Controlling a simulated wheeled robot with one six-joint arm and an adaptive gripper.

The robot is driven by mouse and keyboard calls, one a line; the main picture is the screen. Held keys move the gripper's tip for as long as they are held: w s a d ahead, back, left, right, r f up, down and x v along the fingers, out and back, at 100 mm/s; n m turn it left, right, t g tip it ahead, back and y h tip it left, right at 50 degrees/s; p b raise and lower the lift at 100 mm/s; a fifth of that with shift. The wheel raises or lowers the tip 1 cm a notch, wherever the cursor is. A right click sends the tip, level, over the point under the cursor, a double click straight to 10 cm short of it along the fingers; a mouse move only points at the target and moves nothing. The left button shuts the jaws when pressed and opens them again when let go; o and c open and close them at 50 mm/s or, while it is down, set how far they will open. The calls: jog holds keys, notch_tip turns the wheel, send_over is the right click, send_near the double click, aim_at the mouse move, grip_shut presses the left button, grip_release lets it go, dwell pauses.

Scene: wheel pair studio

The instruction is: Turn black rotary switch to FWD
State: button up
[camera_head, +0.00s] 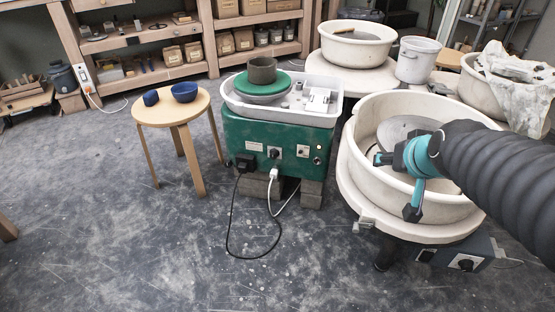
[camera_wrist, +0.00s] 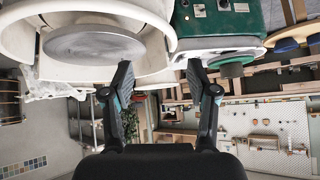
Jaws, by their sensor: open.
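A green potter's wheel (camera_head: 262,142) stands in the middle of the head view. A black rotary switch (camera_head: 274,153) is on its front panel, and a dark knob shows on that panel in the wrist view (camera_wrist: 198,8). Another black knob (camera_head: 466,264) is on a grey box under the right wheel. The markings are too small to read, so I cannot tell either setting. My gripper (camera_head: 397,186) is open and empty over the right wheel's cream basin, apart from both switches. Its two spread fingers show in the wrist view (camera_wrist: 160,78).
The cream basin (camera_head: 352,180) holds a grey wheel head (camera_wrist: 95,43). A dark pot (camera_head: 262,70) sits on the green wheel. A wooden stool (camera_head: 160,112) carries two blue pots. Cables (camera_head: 232,228) lie on the floor. The floor in front is clear.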

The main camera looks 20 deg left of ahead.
jog(key=w+a+f+t+y+b, duration=0.1)
jog(key=w+a+f, duration=0.3)
jog(key=w+a, duration=0.3)
jog(key=w+a+f+n+t+b, duration=0.1)
jog(key=w+a+f+t, duration=0.1)
jog(key=w+a+f, duration=0.35)
jog(key=w+a+f+t+y+b, duration=0.1)
jog(key=w+a+f, duration=0.2)
jog(key=w+a, duration=0.55)
jog(key=n+t+h+b, duration=0.1)
jog(key=t+b, duration=0.3)
jog(key=t, duration=0.1)
send_near(273, 158)
jog(key=x, duration=0.9)
jog(key=shift+w+f, duration=0.1)
jog(key=shift+w, duration=0.1)
grip_shut()
